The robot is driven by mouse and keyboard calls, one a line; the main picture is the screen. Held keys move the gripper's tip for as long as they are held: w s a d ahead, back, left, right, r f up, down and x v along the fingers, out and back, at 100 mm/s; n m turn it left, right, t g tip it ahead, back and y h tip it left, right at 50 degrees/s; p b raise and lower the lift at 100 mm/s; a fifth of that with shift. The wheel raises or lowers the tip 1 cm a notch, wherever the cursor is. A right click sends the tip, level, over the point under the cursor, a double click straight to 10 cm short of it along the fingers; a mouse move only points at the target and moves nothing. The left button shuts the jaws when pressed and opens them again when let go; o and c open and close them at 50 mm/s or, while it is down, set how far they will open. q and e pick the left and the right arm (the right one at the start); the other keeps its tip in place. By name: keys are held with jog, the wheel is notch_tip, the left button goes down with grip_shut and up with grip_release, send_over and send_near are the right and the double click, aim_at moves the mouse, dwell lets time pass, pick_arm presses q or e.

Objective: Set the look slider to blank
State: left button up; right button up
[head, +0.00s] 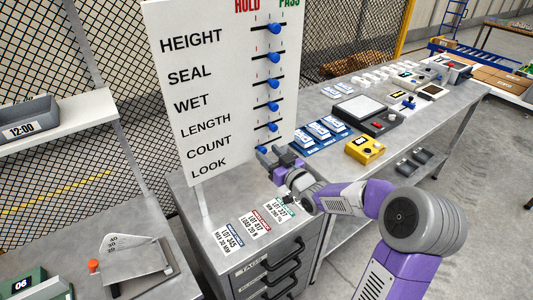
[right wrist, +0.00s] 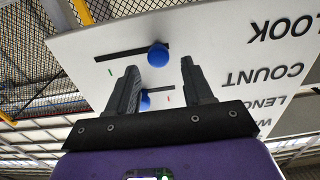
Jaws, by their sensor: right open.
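The white board (head: 215,110) carries several rows of sliders with blue knobs, labelled HEIGHT down to LOOK, under the headings HOLD and PASS. The LOOK knob (head: 262,150) sits left of the other knobs, towards the HOLD side. The right wrist view shows the board upside down, with the LOOK knob (right wrist: 158,54) near the slot end closest to its label. My right gripper (head: 279,160) is at the board's lower right corner. In the wrist view it (right wrist: 160,66) is open, with the LOOK knob just beyond and between its fingertips; contact cannot be told. My left gripper is out of view.
Lot cards (head: 256,222) lie on the metal cabinet top below the board. A yellow box (head: 365,149) and blue trays (head: 320,132) stand on the bench to the right. The COUNT knob (head: 272,127) is close above the gripper.

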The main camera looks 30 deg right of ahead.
jog(key=shift+w+a+r, duration=0.1)
jog(key=shift+w, duration=0.7)
grip_shut()
